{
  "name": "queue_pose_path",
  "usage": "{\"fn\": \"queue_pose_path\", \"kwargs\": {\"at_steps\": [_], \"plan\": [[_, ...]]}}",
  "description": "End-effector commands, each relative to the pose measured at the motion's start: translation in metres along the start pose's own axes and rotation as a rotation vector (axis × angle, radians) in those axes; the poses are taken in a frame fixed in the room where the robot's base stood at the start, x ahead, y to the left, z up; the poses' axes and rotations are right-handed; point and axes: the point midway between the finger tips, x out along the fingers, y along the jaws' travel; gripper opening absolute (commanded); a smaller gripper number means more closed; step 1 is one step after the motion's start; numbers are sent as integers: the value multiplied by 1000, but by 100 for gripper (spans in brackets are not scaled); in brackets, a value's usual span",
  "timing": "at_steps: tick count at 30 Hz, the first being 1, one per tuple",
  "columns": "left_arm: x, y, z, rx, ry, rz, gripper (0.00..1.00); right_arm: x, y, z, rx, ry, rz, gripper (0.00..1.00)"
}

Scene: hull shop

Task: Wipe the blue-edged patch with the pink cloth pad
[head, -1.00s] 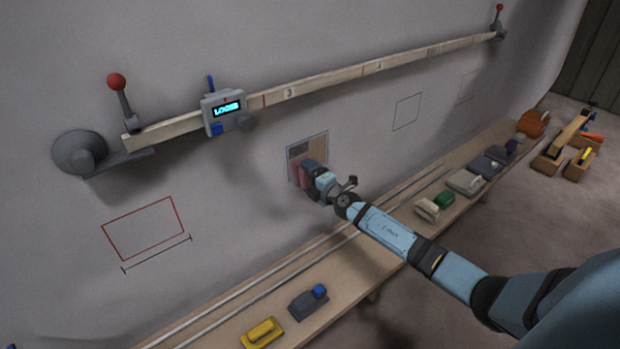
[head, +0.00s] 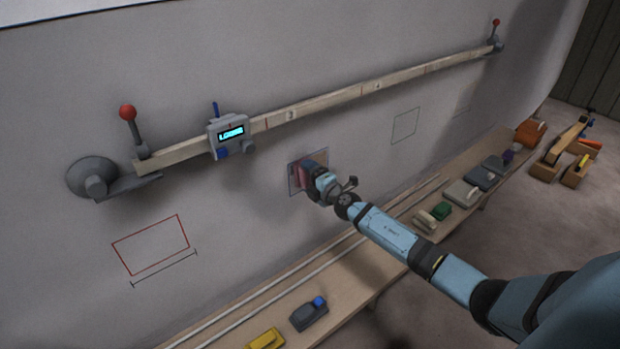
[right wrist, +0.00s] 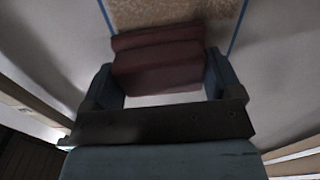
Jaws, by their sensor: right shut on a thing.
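The blue-edged patch (head: 293,185) is on the grey wall near the middle of the head view. My right gripper (head: 318,178) is shut on the pink cloth pad (head: 301,172), which lies over much of the patch and seems to touch it. In the right wrist view the dark pink pad (right wrist: 158,66) sits between the fingers (right wrist: 157,85). Speckled tan coating (right wrist: 175,12) shows beyond the pad, between two blue edge lines, and paler surface shows on the near side. The pad hides part of the patch. My left gripper is not in view.
A wooden batten (head: 335,97) with a display gauge (head: 230,134) runs across the wall above the patch. A red-outlined rectangle (head: 151,245) is at lower left. A bench (head: 365,270) with several tools runs below my right arm.

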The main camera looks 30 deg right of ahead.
Motion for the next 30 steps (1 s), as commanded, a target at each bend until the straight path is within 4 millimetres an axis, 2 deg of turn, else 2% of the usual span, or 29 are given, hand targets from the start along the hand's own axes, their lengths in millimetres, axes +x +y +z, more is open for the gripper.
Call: {"fn": "queue_pose_path", "kwargs": {"at_steps": [1,3,10,21,25,30], "plan": [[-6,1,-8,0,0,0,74,0,12,1,0,0,2,64],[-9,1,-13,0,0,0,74,0,17,1,0,0,2,64],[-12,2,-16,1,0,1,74,0,21,1,-1,0,1,64],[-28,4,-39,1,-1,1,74,1,50,3,0,0,0,64],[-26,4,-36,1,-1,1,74,1,46,3,0,1,0,64],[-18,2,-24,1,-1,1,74,1,32,2,0,1,-1,64]]}}
